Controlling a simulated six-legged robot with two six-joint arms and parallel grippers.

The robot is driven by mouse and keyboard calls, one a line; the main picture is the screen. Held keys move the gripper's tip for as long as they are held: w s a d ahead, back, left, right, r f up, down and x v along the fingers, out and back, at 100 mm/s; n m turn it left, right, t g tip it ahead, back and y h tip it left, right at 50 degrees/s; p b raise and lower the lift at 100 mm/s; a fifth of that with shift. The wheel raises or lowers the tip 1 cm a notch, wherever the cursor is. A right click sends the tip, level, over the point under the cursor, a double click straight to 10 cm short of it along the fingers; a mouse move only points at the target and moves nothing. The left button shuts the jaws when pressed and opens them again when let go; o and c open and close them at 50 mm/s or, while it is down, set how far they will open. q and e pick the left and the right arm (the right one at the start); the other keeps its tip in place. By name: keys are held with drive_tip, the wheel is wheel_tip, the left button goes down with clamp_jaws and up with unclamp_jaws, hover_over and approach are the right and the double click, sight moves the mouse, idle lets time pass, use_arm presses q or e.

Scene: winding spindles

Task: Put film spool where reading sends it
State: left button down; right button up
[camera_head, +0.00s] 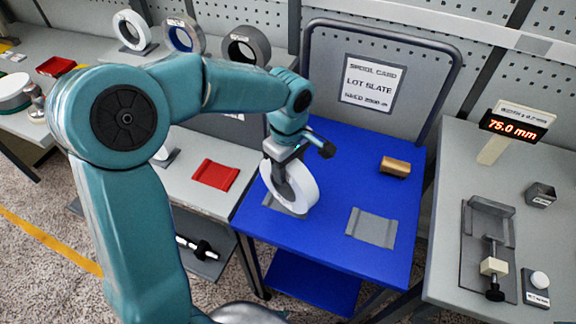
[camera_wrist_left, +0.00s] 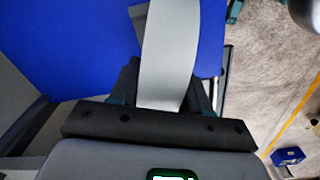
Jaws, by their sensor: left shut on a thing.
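The film spool (camera_head: 300,184) is a white ring with a grey side, upright over the left part of the blue cart top (camera_head: 330,222). My left gripper (camera_head: 284,160) is shut on its upper rim. In the left wrist view the spool (camera_wrist_left: 168,50) is a pale band between the fingers. A grey pad (camera_head: 270,206) lies beneath it, partly hidden; I cannot tell whether the spool touches it. The display (camera_head: 513,124) at right reads 75.0 mm. A card (camera_head: 370,83) on the cart's back panel reads "LOT SLATE". My right gripper is not in view.
A red pad (camera_head: 215,174) lies on the bench to the left. Several spools, one white (camera_head: 132,31), stand along the back. A grey fixture (camera_head: 487,245) is on the right table.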

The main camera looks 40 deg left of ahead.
use_arm(q)
drive_tip(key=c, duration=0.5)
unclamp_jaws()
drive_tip(key=shift+w+f, duration=0.1)
drive_tip(key=shift+f, duration=0.05)
drive_tip(key=shift+r+p, duration=0.3)
drive_tip(key=shift+r, duration=0.05)
wheel_tip(320, 180, up, 12)
drive_tip(key=shift+f+p, duration=0.15)
drive_tip(key=shift+p, duration=0.25)
